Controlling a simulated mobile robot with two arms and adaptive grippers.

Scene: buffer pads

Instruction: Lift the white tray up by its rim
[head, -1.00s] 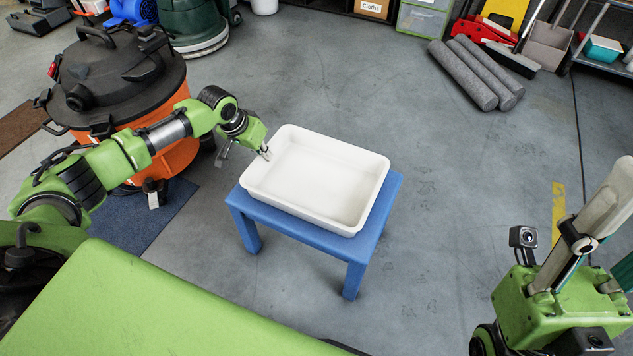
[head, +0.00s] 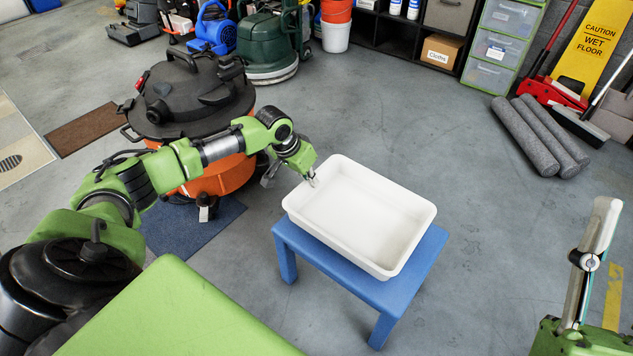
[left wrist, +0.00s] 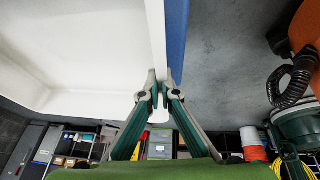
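The white tray (head: 303,222) sits empty over a small blue table (head: 408,292). I cannot tell whether a gap lies under it. My left gripper (head: 313,181) is at the tray's left rim, pointing down. In the left wrist view the two fingertips (left wrist: 162,76) stand on either side of the tray's thin white wall (left wrist: 155,35), closed up against it. The blue table edge (left wrist: 177,35) shows just beside that wall. My right gripper (head: 604,205) is partly in view at the lower right, away from the tray. Only one finger shows clearly.
An orange and black vacuum (head: 200,95) stands behind my left arm, near a blue mat (head: 215,220). Grey foam rolls (head: 540,135) and a yellow wet floor sign (head: 590,45) are at the back right. The floor right of the table is clear.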

